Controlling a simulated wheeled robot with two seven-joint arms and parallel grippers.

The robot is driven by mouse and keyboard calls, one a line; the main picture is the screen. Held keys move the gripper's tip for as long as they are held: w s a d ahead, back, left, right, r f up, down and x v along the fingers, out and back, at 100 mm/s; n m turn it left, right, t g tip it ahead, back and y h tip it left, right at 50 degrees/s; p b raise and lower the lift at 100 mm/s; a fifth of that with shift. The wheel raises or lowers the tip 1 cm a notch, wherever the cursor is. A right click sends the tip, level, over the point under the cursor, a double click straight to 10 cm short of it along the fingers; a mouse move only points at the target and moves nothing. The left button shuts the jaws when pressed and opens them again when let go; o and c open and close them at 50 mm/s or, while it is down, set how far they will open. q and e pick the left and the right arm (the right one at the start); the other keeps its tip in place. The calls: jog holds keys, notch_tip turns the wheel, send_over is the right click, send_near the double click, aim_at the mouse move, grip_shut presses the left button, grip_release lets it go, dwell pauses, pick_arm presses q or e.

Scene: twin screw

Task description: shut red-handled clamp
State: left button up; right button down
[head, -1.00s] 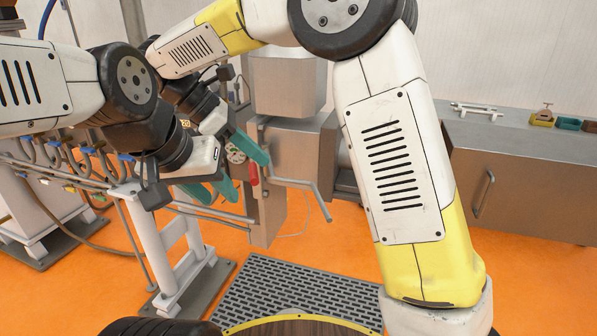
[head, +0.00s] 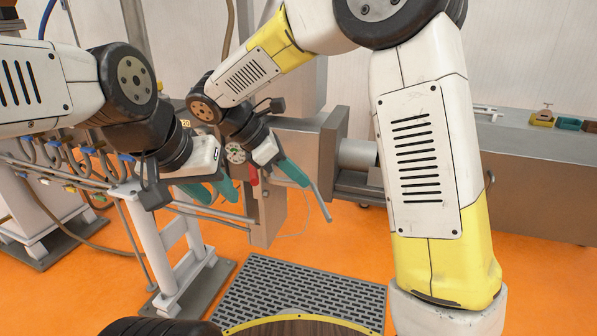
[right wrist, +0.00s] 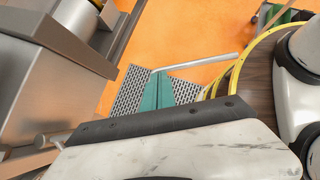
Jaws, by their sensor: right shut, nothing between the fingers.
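The red handle of the clamp (head: 253,177) shows as a small upright piece on the front of the grey machine, between my two grippers. The rest of the clamp is too small or hidden to make out. My right gripper (head: 304,183) is to the right of the red handle, apart from it, fingers together and empty. Its shut teal fingers also show in the right wrist view (right wrist: 158,92), where the red handle is not seen. My left gripper (head: 222,197) is left of the red handle, its teal fingers apart, with nothing seen between them.
A bent grey bar (head: 321,205) passes close by my right fingertips; contact cannot be told. Hoses and rails (head: 75,165) crowd the left. A dark floor grating (head: 290,290) lies below. A steel cabinet (head: 545,175) stands at the right with small coloured trays on top.

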jog(key=shift+d, duration=0.1)
jog(key=shift+w+d+n, duration=0.25)
jog(key=shift+d+n, duration=0.05)
jog(key=shift+d, duration=0.25)
jog(key=w+d+n+t+y, duration=0.2)
jog(key=w+d+n, duration=0.3)
jog(key=w, duration=0.4)
jog(key=w+d+n+t+y, duration=0.3)
jog(key=w+d+n, duration=0.2)
jog(key=w, duration=0.5)
jog(key=shift+d+r+t, duration=0.15)
jog(key=shift+d+t, duration=0.25)
jog(key=shift+d, duration=0.8)
jog(key=shift+w, duration=0.25)
